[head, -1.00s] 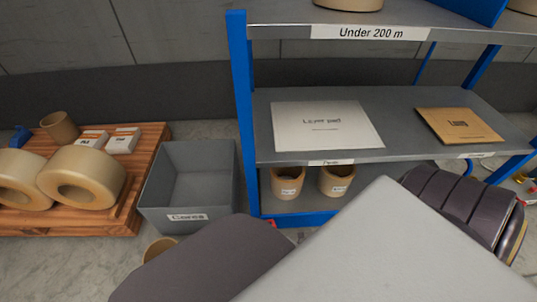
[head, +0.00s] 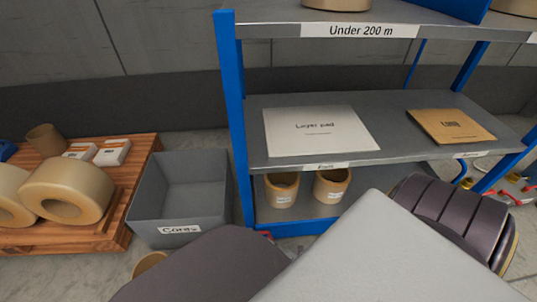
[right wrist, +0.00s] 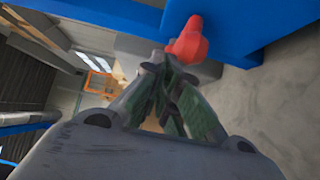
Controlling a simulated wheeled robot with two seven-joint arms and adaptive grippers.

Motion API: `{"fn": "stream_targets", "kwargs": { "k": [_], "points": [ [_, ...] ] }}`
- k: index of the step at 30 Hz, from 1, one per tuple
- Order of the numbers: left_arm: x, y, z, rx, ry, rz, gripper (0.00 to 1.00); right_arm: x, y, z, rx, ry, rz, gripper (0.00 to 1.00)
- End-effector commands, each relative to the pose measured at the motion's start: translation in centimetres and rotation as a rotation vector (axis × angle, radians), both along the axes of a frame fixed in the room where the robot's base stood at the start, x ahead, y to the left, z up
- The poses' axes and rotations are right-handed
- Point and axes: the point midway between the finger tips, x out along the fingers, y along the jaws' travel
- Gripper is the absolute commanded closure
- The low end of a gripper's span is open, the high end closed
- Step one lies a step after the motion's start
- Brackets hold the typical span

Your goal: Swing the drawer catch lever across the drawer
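My right gripper (right wrist: 163,68) is in the right wrist view, with its two fingers drawn together and nothing visible between them. A red knob-like part (right wrist: 189,42) sits just beyond the fingertips, in front of a blue beam (right wrist: 230,25). I cannot tell whether the fingertips touch it, or whether it is the catch lever. A small red spot (head: 267,235) shows in the head view at the foot of the shelf unit, partly hidden by my arm. No drawer can be made out clearly. My left gripper is not in view.
A blue-framed shelf unit (head: 231,120) holds a white layer pad (head: 318,130), a brown packet (head: 450,125) and two tan cores (head: 281,190). A grey bin (head: 180,232) stands left of it, beside a wooden pallet (head: 135,190) with tan rolls (head: 68,190). My arm covers the lower middle.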

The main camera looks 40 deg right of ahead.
Motion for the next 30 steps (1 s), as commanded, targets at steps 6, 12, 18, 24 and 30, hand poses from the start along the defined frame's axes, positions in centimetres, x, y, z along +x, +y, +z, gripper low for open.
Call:
{"fn": "stream_targets", "kwargs": {
  "k": [6,12,18,24,30],
  "points": [
    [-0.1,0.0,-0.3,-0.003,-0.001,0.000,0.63,-0.2,-0.3,-0.7,0.011,0.009,-0.007,1.00],
    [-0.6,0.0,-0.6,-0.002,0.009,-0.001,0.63,-0.3,-0.4,-0.7,0.012,0.011,-0.007,1.00],
    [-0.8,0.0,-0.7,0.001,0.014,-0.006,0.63,-0.4,-0.5,-0.8,0.012,0.012,-0.007,1.00],
    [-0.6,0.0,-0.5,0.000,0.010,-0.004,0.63,-1.0,-0.7,-0.9,0.010,0.014,-0.008,1.00],
    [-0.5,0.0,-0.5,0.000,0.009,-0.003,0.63,-2.6,-1.0,-0.8,0.010,0.010,-0.008,1.00]
  ]
}}
